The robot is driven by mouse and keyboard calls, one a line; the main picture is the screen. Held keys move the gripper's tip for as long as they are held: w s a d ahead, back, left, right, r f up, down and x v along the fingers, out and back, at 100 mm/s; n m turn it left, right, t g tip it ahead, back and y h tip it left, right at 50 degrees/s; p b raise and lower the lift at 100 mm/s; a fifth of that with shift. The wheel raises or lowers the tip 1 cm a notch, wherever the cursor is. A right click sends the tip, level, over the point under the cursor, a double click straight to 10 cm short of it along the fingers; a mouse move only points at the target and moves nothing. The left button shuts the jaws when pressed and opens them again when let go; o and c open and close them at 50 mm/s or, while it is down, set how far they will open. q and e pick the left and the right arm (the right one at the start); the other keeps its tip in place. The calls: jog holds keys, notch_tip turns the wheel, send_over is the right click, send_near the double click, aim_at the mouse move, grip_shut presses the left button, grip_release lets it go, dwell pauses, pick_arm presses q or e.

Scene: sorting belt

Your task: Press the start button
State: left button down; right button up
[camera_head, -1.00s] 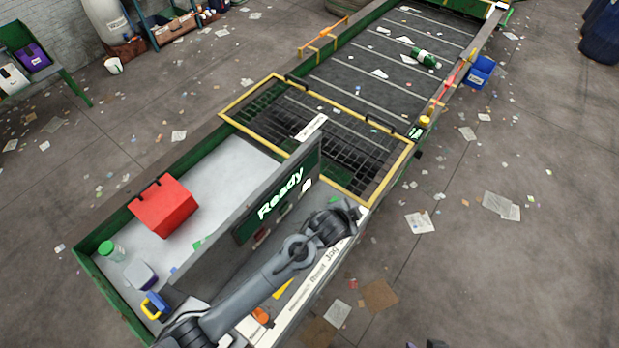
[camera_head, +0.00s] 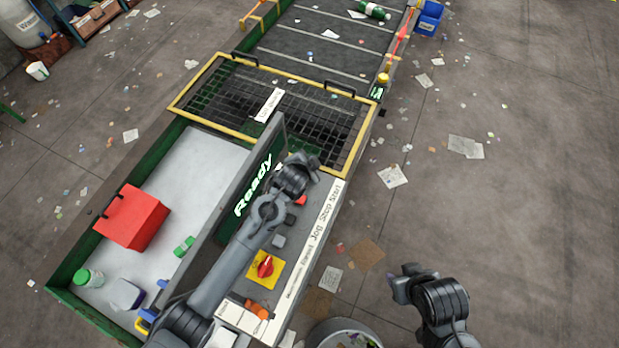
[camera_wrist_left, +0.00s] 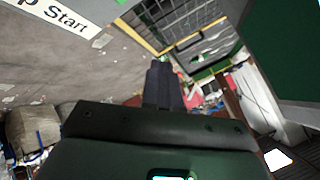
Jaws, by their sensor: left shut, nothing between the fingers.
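The control panel has a white label strip (camera_head: 325,220) whose end reads "Jog Stop Start"; "Start" also shows in the left wrist view (camera_wrist_left: 62,16). No start button is clearly visible in the head view; my left gripper and wrist cover the panel beside "Start". A red button (camera_head: 301,200) sits near "Stop". My left gripper (camera_head: 311,166) is over the panel's far end, left of the strip. Its fingers (camera_wrist_left: 158,80) are shut and empty in the wrist view. A sliver of green (camera_wrist_left: 121,2) shows at that view's top edge; I cannot tell what it is.
The "Ready" screen (camera_head: 254,186) stands upright close left of my left arm. A red emergency knob (camera_head: 265,266) on yellow sits nearer. The yellow-framed grate (camera_head: 228,95) lies beyond. My right gripper (camera_head: 397,287) hangs over open floor at the right.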

pick_arm(q)
notch_tip(320, 180, down, 7)
jog(key=b, duration=0.3)
jog(key=shift+r+b, duration=0.15)
jog(key=shift+b, duration=0.25)
jog(key=shift+f+b, duration=0.4)
jog(key=shift+f, duration=0.6)
dwell(0.9)
jog(key=shift+f, duration=0.15)
jog(key=shift+f, duration=0.3)
